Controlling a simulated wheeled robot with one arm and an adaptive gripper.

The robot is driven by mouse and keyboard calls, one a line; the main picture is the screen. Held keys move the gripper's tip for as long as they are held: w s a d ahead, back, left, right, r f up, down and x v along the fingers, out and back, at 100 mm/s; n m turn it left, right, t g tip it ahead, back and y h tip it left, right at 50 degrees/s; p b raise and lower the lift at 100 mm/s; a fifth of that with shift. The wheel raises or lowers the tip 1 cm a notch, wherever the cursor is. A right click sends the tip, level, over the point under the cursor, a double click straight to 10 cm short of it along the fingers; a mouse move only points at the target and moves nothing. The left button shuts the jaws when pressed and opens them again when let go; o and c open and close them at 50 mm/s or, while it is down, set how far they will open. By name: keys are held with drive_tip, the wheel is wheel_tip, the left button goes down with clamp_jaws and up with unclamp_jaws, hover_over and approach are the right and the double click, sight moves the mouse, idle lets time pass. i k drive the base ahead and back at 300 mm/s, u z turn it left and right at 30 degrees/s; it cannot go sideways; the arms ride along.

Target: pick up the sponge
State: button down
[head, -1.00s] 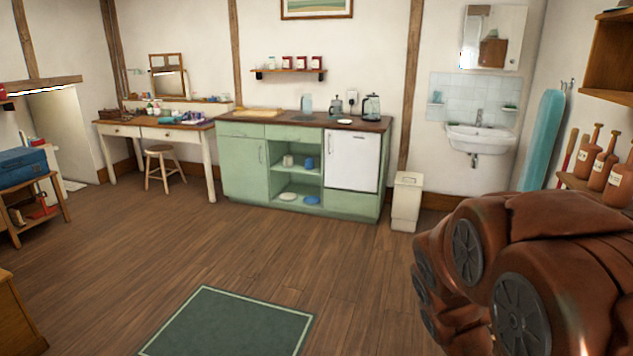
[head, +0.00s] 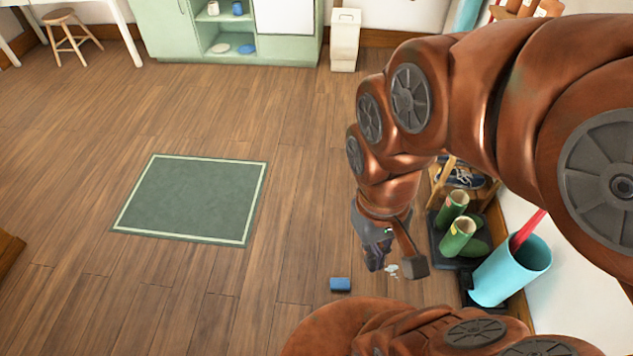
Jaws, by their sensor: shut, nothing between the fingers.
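A small blue block (head: 341,284), which looks like the sponge, lies on the wooden floor at the lower middle of the head view. It seems darker along its lower side. My gripper (head: 377,262) hangs at the end of my copper arm, pointing down, to the right of the sponge and slightly above it in the picture. It is shut and empty, and does not appear to touch the sponge. The fingertips are small and partly hard to make out.
Green boots (head: 457,237) stand on a dark tray at the right, beside a light-blue bin (head: 511,270) holding something red. A green mat (head: 190,198) lies on the floor at left. A white bin (head: 345,40) stands by the green cabinet (head: 285,50). The floor left of the sponge is clear.

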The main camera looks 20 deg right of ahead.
sight(336, 284)
drive_tip(key=k, duration=0.6)
drive_tip(key=z, duration=0.3)
drive_tip(key=i, duration=0.2)
drive_tip(key=z, duration=0.75)
drive_tip(key=k, duration=0.5)
drive_tip(key=u, duration=0.7)
